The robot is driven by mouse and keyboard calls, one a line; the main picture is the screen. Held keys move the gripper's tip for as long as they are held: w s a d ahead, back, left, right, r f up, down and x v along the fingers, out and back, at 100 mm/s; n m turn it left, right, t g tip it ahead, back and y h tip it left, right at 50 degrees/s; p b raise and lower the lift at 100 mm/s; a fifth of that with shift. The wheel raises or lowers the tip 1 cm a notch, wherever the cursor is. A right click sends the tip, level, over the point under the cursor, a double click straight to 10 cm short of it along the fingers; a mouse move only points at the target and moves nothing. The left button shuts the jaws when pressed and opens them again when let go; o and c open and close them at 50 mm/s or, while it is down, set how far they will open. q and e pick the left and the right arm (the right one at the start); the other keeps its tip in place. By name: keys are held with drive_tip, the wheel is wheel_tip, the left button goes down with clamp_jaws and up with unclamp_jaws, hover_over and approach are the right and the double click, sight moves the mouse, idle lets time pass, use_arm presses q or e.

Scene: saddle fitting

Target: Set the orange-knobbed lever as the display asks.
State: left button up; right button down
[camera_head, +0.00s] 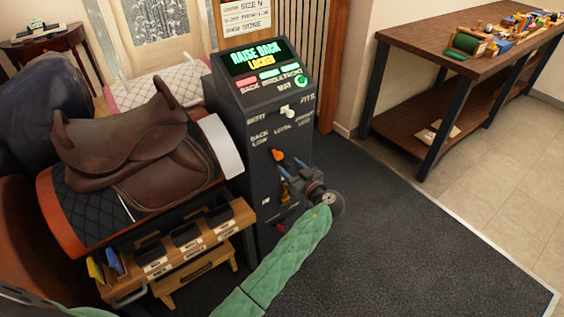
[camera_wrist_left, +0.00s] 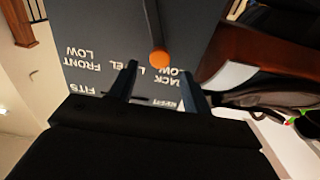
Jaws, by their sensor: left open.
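The orange knob (camera_head: 278,155) of the lever is on the front of the dark console (camera_head: 225,125), below the labels BACK LOW and LEVEL. The display (camera_head: 257,57) reads RAISE BACK, with LOCKED below it. My left gripper (camera_head: 287,177) is open in front of the console, just below the knob. In the left wrist view the orange knob (camera_wrist_left: 160,58) sits beyond and between the two spread fingers (camera_wrist_left: 157,76), nearest the BACK LOW label; contact is not visible. The lever's rod runs up from it there. My right gripper is not in view.
A white knob (camera_head: 287,112) sits higher on the console between two labels. A brown saddle (camera_head: 130,150) on its stand is at the left, above a wooden rack (camera_head: 190,250). A workbench (camera_head: 440,45) with small items stands at the right. The dark floor mat (camera_head: 400,230) is clear.

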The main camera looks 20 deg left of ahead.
sight(280, 157)
use_arm(q)
drive_tip(key=p+x, duration=0.2)
drive_tip(key=x, duration=0.3)
drive_tip(key=shift+w+a+r, duration=0.1)
drive_tip(key=shift+w+a, duration=0.15)
drive_tip(key=shift+a, duration=0.05)
drive_tip(key=shift+x, duration=0.8)
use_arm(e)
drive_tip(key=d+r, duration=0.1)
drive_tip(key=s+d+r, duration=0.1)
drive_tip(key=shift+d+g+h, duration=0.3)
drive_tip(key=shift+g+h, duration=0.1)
use_arm(q)
clamp_jaws()
